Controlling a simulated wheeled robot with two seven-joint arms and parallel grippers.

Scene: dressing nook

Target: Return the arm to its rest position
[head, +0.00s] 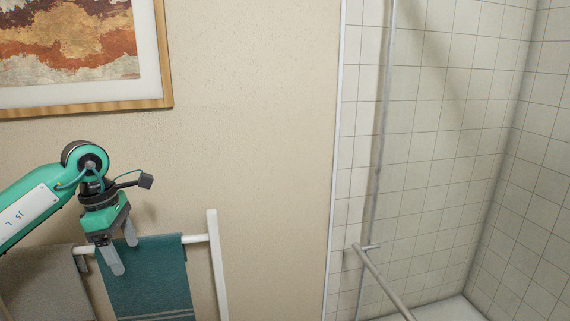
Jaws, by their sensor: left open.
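My left arm comes in from the left, green and dark, bent at its wrist. Its gripper (122,254) points down with its two grey fingers apart, and nothing is between them. The fingers are in front of the upper part of a teal towel (158,276), which hangs over the bar of a white rack (219,262). I cannot tell whether the fingers touch the towel. My right gripper is out of view.
A grey-brown towel (42,286) hangs to the left on the rack. A framed picture (70,55) is on the beige wall above my arm. To the right is a tiled shower (450,130) with a metal bar (384,280). The wall between rack and shower is bare.

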